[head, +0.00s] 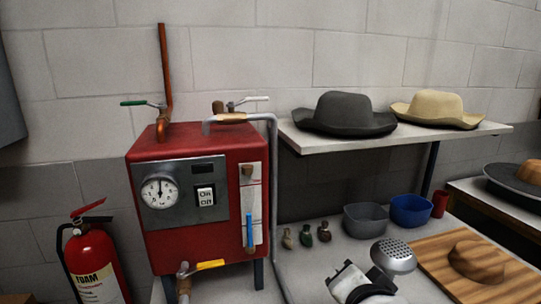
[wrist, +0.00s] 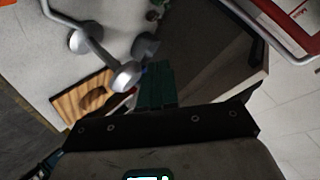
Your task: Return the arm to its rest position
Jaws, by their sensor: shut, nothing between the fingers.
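My gripper (wrist: 156,84) shows in the wrist view as a dark bar with dark green fingers close together beyond it. They are shut and hold nothing. The gripper looks down past silver steam-pipe fittings (wrist: 126,76), which lie left of the fingers; I cannot tell how close they are. In the head view a white and black part shows at the bottom edge beside a silver perforated head (head: 393,256); I cannot tell whether that part is mine. The rest of the arm is hidden.
A red boiler (head: 140,220) with a gauge and pipes stands at left centre, beside a fire extinguisher (head: 92,262). A shelf (head: 470,132) bears two hats. Below are a grey bowl (head: 366,220), a blue bowl (head: 411,211), several small bottles and a wooden board (head: 440,268) with a hat form.

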